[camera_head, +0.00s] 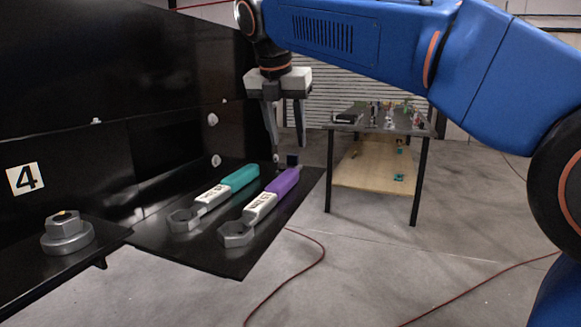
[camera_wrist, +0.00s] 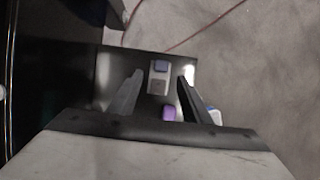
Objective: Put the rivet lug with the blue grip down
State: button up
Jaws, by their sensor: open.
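Whether the lug touches the shelf is hard to tell.
A teal-handled wrench (camera_head: 240,178) and a purple-handled wrench (camera_head: 284,183) lie on the shelf in front of my gripper. A hex nut piece (camera_head: 66,233) stands on the left ledge beside a "4" label (camera_head: 25,179). A cluttered table (camera_head: 380,120) stands behind right.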

aim_at(291, 155)
jog(key=shift+x, duration=2.75)
jog(key=shift+d, duration=0.1)
jog(key=shift+c, duration=0.6)
grip_shut()
